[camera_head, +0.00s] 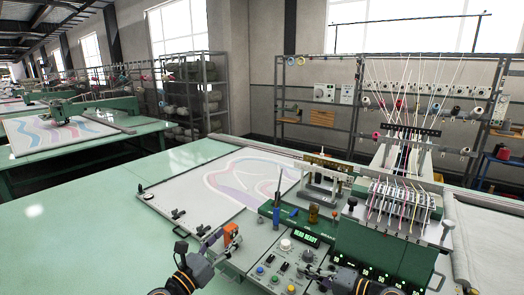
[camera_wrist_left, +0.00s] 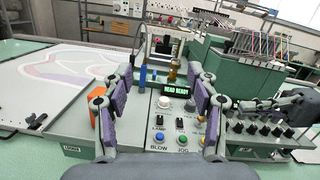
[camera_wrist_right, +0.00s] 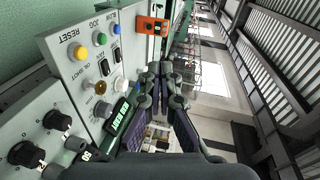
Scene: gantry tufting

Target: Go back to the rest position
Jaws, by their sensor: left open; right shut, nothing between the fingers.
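My left gripper (camera_head: 212,243) hovers over the left front edge of the control panel (camera_head: 262,262), close to an orange block (camera_head: 231,235). In the left wrist view its two fingers stand wide apart (camera_wrist_left: 158,88) with nothing held, and the panel shows between them. My right gripper (camera_head: 318,272) is at the right part of the panel, near the knobs. In the right wrist view its fingers (camera_wrist_right: 168,68) are together and empty, beside the green display (camera_wrist_right: 122,115). In the head view the display (camera_head: 307,239) reads HEAD READY. Exact clearance from the panel cannot be told.
The green tufting head (camera_head: 385,245) with threaded needles stands right of the panel. A framed cloth (camera_head: 205,190) with a swirl pattern lies behind left. The green table (camera_head: 70,240) is clear at front left. A blue-handled tool (camera_head: 277,215) stands upright behind the panel.

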